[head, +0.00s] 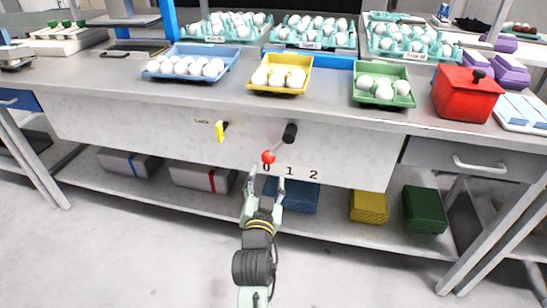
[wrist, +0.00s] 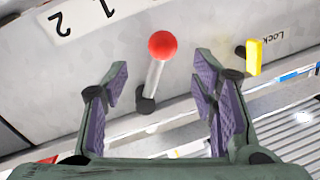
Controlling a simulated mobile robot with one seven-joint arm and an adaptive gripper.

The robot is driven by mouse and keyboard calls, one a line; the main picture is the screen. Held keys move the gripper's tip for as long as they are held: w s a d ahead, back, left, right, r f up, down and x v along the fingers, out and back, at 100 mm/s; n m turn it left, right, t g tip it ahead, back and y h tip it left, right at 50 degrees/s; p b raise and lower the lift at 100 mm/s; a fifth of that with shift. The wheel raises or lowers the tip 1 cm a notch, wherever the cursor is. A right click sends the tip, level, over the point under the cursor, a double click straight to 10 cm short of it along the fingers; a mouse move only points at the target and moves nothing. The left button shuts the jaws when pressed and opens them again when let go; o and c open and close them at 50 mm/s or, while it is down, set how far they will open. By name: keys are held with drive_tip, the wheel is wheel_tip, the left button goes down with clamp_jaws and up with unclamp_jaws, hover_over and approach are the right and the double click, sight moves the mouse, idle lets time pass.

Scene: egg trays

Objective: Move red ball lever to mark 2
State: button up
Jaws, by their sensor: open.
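The red ball (head: 268,157) tips a short grey lever on the bench's front panel. The lever slants down-left from its black pivot (head: 290,132), with the ball just above the 0 on the number strip (head: 289,171). Marks 1 and 2 lie to the right. In the wrist view the ball (wrist: 162,45) and lever shaft (wrist: 154,78) appear between the fingers, and the strip (wrist: 85,17) shows 2 and 1 upside down. My gripper (head: 265,181) is open, just below the ball; it also shows in the wrist view (wrist: 161,62), with gaps to the shaft on both sides.
A yellow lock tab (head: 220,131) sits left of the lever. Above are blue (head: 232,57), yellow (head: 309,64) and green (head: 408,73) egg trays and a red pot (head: 465,94). Boxes, including a blue one (head: 300,198), fill the lower shelf. The floor in front is clear.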

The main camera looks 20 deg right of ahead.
sight(268, 161)
drive_tip(key=x, duration=1)
drive_tip(key=shift+w, duration=0.15)
drive_tip(key=shift+c, duration=0.3)
clamp_jaws()
